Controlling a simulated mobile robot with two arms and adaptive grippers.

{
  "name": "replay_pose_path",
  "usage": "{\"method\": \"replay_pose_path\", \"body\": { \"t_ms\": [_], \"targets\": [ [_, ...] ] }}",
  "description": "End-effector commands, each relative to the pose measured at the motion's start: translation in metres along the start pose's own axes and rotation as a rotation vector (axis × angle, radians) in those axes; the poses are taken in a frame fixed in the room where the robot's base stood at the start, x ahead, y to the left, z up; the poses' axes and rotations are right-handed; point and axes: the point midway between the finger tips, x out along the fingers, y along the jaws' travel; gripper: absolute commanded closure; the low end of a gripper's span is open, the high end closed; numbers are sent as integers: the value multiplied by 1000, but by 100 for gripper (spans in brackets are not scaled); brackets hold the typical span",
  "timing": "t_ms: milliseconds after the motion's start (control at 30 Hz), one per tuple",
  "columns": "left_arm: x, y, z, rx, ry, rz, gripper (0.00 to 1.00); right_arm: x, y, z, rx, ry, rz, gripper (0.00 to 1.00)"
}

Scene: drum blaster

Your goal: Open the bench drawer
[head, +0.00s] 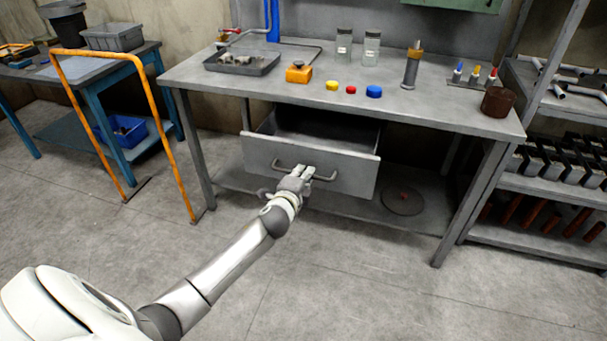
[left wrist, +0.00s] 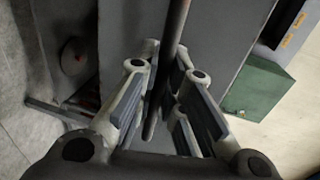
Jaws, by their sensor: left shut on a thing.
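The grey bench drawer (head: 345,168) stands partly pulled out under the bench top, and its dark inside shows behind the front panel. A bar handle (head: 321,176) runs across the drawer front. My left gripper (head: 301,174) is at the middle of the handle, shut on it. In the left wrist view the handle bar (left wrist: 174,40) passes between the two fingers of my left gripper (left wrist: 167,85). The drawer front (left wrist: 125,45) shows behind the fingers. My right gripper is in neither view.
The bench top (head: 440,115) carries a tray (head: 242,62), jars, coloured caps and a brown pot (head: 497,101). An orange rail (head: 164,110) stands left of the bench. A shelf rack (head: 550,187) stands at right. The floor before the drawer is clear.

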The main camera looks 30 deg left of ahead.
Motion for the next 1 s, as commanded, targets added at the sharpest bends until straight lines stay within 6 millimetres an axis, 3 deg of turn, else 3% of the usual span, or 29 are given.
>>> {"method": "replay_pose_path", "body": {
  "t_ms": [367, 400, 533, 867, 1000],
  "targets": [
    [0, 0, 0, 0, -1, 0, 100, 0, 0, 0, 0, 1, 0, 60],
    [0, 0, 0, 0, -1, 0, 85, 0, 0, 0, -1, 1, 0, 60],
    [0, 0, 0, 0, -1, 0, 69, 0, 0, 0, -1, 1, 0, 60],
    [-1, 0, 0, 0, 0, -1, 68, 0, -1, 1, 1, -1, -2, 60],
    [-10, 0, 0, 1, 0, 0, 68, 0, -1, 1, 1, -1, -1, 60]
  ]
}}
